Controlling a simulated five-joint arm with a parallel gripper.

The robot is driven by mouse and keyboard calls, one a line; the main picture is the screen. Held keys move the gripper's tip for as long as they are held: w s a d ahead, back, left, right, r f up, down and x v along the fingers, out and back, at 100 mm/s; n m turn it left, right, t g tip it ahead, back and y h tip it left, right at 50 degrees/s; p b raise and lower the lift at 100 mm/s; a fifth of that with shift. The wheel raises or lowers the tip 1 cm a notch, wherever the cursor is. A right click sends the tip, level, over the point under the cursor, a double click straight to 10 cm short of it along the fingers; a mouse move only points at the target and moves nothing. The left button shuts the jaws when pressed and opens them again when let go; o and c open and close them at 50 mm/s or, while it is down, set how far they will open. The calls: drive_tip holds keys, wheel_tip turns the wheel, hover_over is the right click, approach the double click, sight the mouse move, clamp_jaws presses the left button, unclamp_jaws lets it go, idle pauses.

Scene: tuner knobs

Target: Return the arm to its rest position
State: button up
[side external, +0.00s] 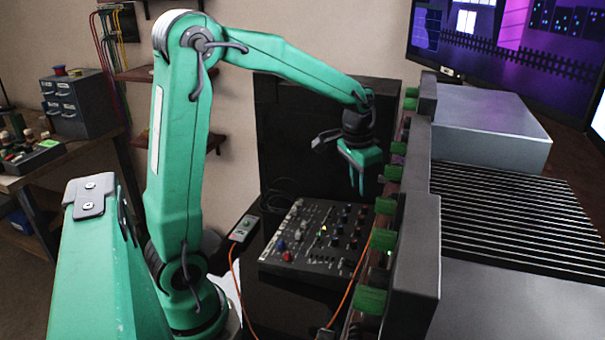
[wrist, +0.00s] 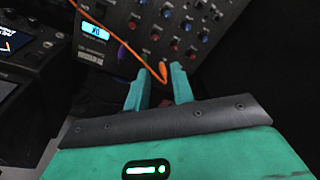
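My green arm rises from its base at the left of the side view and bends over to the right. My gripper (side external: 357,185) hangs at its end, fingers pointing down, above the far right part of a mixer panel (side external: 310,243) with several knobs. It is apart from the panel. In the wrist view my gripper (wrist: 158,84) shows two green fingers with a clear gap and nothing held between them. A dark panel with several red, blue and grey knobs (wrist: 180,25) and a lit blue display (wrist: 95,30) lies beyond the fingertips.
A small grey box (side external: 243,228) with an orange cable (side external: 235,275) lies left of the mixer. A monitor (side external: 510,45) is at the back right. The space above the mixer is clear.

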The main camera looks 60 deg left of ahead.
drive_tip(key=s+d+r+t, duration=0.2)
drive_tip(key=s+d+r, duration=0.1)
drive_tip(key=s, duration=0.6)
drive_tip(key=s+d+r+t, duration=0.1)
drive_tip(key=s+d+r, duration=0.2)
drive_tip(key=s, duration=0.7)
drive_tip(key=shift+d+n+t, duration=0.3)
drive_tip(key=shift+d+t, duration=0.1)
drive_tip(key=shift+d, duration=0.8)
drive_tip(key=shift+o, duration=0.3)
drive_tip(key=shift+o, duration=1.2)
drive_tip(key=shift+w+r, duration=0.1)
drive_tip(key=w+a+f+n+g, duration=0.1)
drive_tip(key=w+a+n+g, duration=0.3)
drive_tip(key=w+n, duration=0.85)
drive_tip(key=shift+w+a+f+n+g, duration=0.25)
drive_tip(key=shift+w+a+f+n, duration=1.05)
drive_tip(key=shift+w+f+n, duration=0.75)
drive_tip(key=shift+w+a+f+n+g, duration=0.3)
drive_tip(key=shift+w+a+f+n, duration=1.1)
drive_tip(key=shift+n, duration=1.1)
drive_tip(key=shift+w+a+f+n+g, duration=0.25)
drive_tip(key=shift+w+a+f+n, duration=0.9)
drive_tip(key=shift+w+f+n, duration=0.85)
